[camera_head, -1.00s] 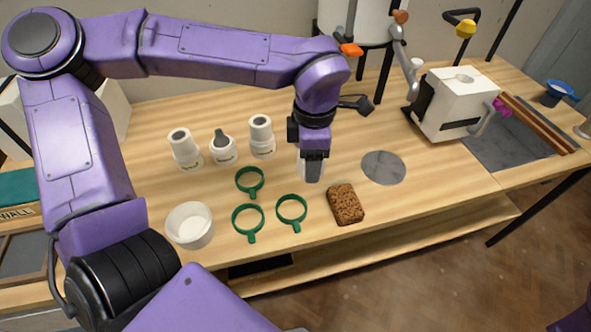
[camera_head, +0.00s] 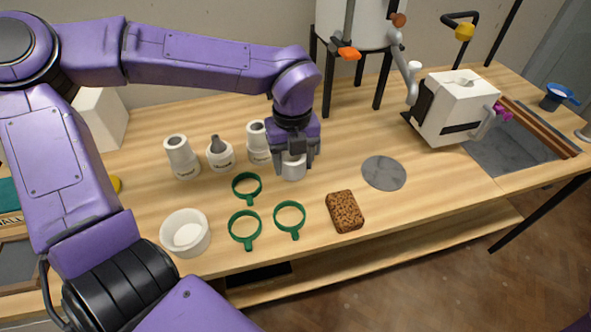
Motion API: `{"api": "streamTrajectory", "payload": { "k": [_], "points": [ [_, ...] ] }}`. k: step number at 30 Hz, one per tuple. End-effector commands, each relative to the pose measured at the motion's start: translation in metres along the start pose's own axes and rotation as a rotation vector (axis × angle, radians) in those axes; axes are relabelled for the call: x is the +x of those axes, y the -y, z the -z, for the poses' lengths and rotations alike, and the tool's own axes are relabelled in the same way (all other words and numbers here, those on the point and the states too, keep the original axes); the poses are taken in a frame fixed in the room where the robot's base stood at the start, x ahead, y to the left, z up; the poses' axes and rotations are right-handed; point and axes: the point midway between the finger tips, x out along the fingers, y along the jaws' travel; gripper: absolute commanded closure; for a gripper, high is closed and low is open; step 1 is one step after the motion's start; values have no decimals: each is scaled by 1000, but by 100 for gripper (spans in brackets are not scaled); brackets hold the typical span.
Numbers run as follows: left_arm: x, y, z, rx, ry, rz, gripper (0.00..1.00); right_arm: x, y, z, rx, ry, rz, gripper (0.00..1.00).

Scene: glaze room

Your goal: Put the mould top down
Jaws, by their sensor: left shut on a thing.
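My left gripper (camera_head: 295,162) is shut on a small white round piece (camera_head: 293,171), which looks like the mould top. Its upper part is hidden between the fingers. It is upright and low over the wooden table, right of the white moulds; I cannot tell whether it touches the table. Three white moulds stand in a row to its left: a tall one (camera_head: 182,158), a shorter one with a grey tip (camera_head: 220,155), and another tall one (camera_head: 258,143) close beside the gripper. My right gripper is out of view.
Several green rings with handles (camera_head: 243,229) lie in front, with a white bowl (camera_head: 186,234) to their left. A brown sponge (camera_head: 345,211) and a grey disc (camera_head: 384,173) lie to the right. A white machine (camera_head: 455,105) stands farther right. Bare wood surrounds the disc.

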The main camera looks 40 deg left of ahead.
Motion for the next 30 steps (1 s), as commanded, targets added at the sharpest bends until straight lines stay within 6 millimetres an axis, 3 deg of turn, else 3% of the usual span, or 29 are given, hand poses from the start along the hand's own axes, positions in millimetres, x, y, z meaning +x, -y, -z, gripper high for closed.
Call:
{"api": "streamTrajectory", "payload": {
  "k": [3,6,15,27,28,30],
  "points": [
    [28,7,-19,0,-4,-7,74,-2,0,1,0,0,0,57],
    [43,12,-30,2,-2,-4,74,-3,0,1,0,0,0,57],
    [84,16,-40,4,-2,-3,74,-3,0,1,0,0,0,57],
    [92,17,-40,4,-2,-1,74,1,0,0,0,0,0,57],
    [90,17,-40,4,-2,-1,33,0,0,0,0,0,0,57],
    [90,17,-40,4,-2,-1,17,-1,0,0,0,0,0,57]
  ]
}}
